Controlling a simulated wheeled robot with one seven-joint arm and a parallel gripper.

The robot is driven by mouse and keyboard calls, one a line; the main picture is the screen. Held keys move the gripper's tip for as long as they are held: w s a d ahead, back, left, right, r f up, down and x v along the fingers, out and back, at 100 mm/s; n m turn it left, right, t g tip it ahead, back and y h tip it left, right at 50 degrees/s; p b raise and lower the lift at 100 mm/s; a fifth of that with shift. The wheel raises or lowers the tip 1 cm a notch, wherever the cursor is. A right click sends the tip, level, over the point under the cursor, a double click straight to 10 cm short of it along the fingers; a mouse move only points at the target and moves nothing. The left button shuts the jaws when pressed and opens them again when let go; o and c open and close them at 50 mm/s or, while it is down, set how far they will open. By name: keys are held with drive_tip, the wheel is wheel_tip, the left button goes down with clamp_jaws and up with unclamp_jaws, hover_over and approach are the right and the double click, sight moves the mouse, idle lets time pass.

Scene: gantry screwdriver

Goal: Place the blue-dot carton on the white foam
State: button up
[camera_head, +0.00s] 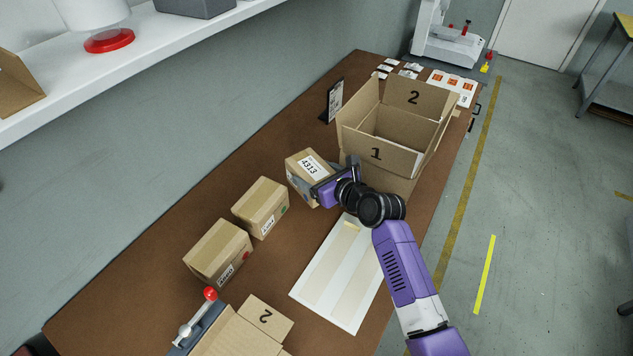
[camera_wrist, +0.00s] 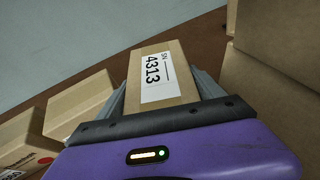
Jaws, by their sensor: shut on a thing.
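A small tan carton (camera_head: 306,164) with a white label reading 4313 is in my gripper (camera_head: 318,184). The carton also shows in the wrist view (camera_wrist: 155,65), between the two grey fingers. My gripper is shut on it. No blue dot can be made out clearly on its visible faces; the fingers cover parts of its sides. I cannot tell whether it touches the table. The white foam (camera_head: 325,284), a flat white sheet with pale tan stripes, lies on the brown table to the lower right of the carton. My arm covers its right edge, and nothing stands on its visible part.
Two other cartons stand at left: one with a green dot (camera_head: 261,206), one with a red dot (camera_head: 217,250). A large open box (camera_head: 375,155) marked 1 and 2 stands close behind my gripper. Another open box (camera_head: 238,335) is at the front beside a red-knobbed lever (camera_head: 197,318).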

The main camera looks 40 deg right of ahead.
drive_tip(key=shift+s+d+f, duration=0.1)
drive_tip(key=shift+s+f, duration=0.05)
drive_tip(key=shift+f, duration=1.05)
drive_tip(key=shift+f, duration=0.1)
drive_tip(key=shift+f, duration=0.1)
drive_tip(key=o, duration=1.9)
